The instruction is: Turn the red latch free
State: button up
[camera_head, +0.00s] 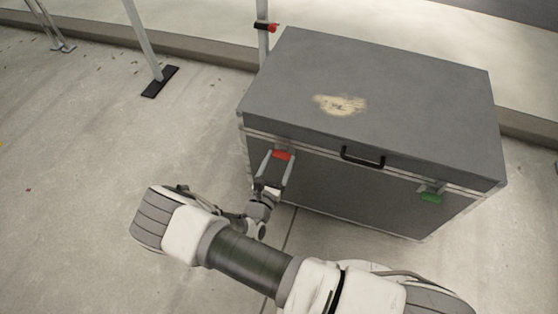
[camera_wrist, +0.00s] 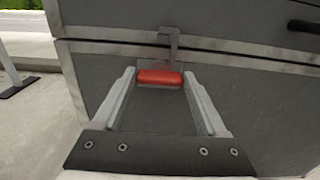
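The red latch (camera_head: 282,155) is on the front face of a large grey case (camera_head: 420,110), left of the black handle. In the wrist view the red latch (camera_wrist: 160,77) lies level below the metal seam, under a grey metal hook (camera_wrist: 170,45). My gripper (camera_head: 275,162) is at the latch. In the wrist view its two fingers (camera_wrist: 158,82) stand apart, one on each side of the red piece. A narrow gap shows at each side there, though contact at the very tips is hard to tell.
A black handle (camera_head: 363,157) and a green latch (camera_head: 430,196) sit further right on the case front. A metal stand with a black foot (camera_head: 160,82) and a pole with a red clamp (camera_head: 266,26) stand behind left. The floor to the left is clear.

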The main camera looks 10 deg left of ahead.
jog(key=c, duration=0.7)
jog(key=shift+m, duration=0.3)
jog(key=m+p, duration=0.2)
jog(key=m, duration=0.1)
jog(key=shift+d+r+m+p, duration=0.1)
jog(key=shift+m+p, duration=0.2)
jog(key=m+p, duration=0.2)
jog(key=m, duration=0.2)
jog(key=shift+d, duration=0.1)
jog(key=m+p, duration=0.2)
jog(key=m, duration=0.3)
jog(key=shift+f+m+p, duration=0.15)
jog(key=shift+m+p, duration=0.3)
jog(key=shift+m, duration=0.7)
jog(key=shift+f+m+p, duration=0.15)
jog(key=shift+m+p, duration=0.25)
jog(key=shift+m, duration=0.75)
jog(key=o, duration=1.3)
